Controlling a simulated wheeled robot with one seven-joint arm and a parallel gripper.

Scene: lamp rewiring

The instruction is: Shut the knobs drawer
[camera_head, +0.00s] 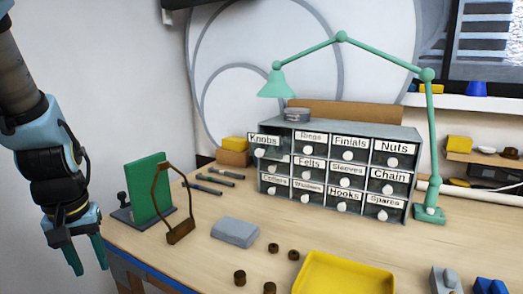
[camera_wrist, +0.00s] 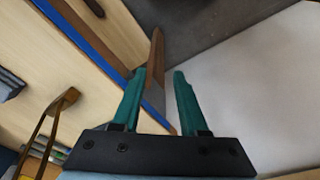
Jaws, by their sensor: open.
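The Knobs drawer (camera_head: 264,146) is at the top left of the grey drawer cabinet (camera_head: 350,121) in the head view. Its labelled front sits forward of the drawers beside it, so it looks pulled out. A white round pull shows below its label. My gripper (camera_head: 88,269) is open and empty at the far left, pointing down, off the table's left edge and well away from the cabinet. In the wrist view the two green fingers (camera_wrist: 158,98) are apart, with the table edge and floor behind them. The drawer is not in the wrist view.
A green board (camera_head: 148,188) and a brown wire frame (camera_head: 179,233) stand between my gripper and the cabinet. A green lamp (camera_head: 430,150) arches over the cabinet.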

